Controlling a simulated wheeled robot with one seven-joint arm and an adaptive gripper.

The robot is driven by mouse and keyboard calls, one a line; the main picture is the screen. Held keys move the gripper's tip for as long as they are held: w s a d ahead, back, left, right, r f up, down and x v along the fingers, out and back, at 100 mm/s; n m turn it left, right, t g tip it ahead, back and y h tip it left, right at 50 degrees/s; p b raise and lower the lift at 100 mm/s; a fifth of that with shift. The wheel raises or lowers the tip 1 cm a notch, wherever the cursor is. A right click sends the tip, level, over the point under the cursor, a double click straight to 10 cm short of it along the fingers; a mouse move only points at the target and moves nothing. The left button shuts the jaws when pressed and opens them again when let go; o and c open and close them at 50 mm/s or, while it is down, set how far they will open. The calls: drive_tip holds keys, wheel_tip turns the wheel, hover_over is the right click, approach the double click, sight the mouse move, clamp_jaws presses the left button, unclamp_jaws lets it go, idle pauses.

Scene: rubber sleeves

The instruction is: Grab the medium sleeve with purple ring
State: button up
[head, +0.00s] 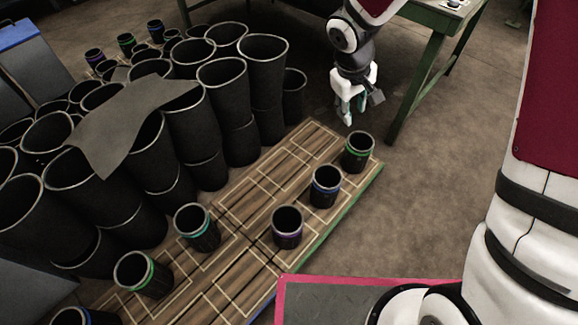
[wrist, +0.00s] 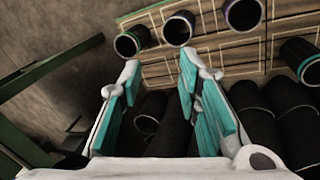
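The sleeve with a purple ring (head: 287,228) is a short black cylinder standing upright on the wooden pallet, nearest its front edge in the head view. Its ring shows only as a thin dark purple band. In the wrist view a sleeve with a purplish rim (wrist: 243,16) at the top edge looks like the same one, partly cut off. My gripper (head: 349,112) hangs beyond the pallet's far end, pointing down, well apart from this sleeve. In the wrist view my gripper (wrist: 160,80) has its teal-padded fingers spread with nothing between them.
Tall black sleeves (head: 228,95) crowd the left, a grey sheet (head: 125,115) over some. A green table (head: 430,20) stands behind. Floor (head: 420,200) right of the pallet is clear.

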drive_tip(key=w+a+f+n+b, duration=0.1)
drive_tip(key=a+f, duration=0.1)
drive_tip(key=f, duration=0.4)
drive_tip(key=w+a+f+b, duration=0.1)
drive_tip(key=a+f+b, duration=0.1)
drive_tip(key=f, duration=0.5)
drive_tip(key=n+g+y+b, duration=0.2)
drive_tip(key=n+b, duration=0.1)
drive_tip(key=b, duration=0.3)
hover_over(297, 208)
wheel_tip(297, 208, down, 27)
wheel_tip(297, 208, down, 8)
drive_tip(key=shift+a+f+b, duration=0.1)
drive_tip(key=shift+a+b, duration=0.05)
drive_tip(key=shift+b, duration=1.1)
drive_tip(key=shift+s+f+b, duration=0.1)
drive_tip(key=shift+f+b, duration=1.25)
drive_tip(key=shift+f, duration=1.65)
drive_tip(key=shift+d, duration=0.2)
clamp_jaws()
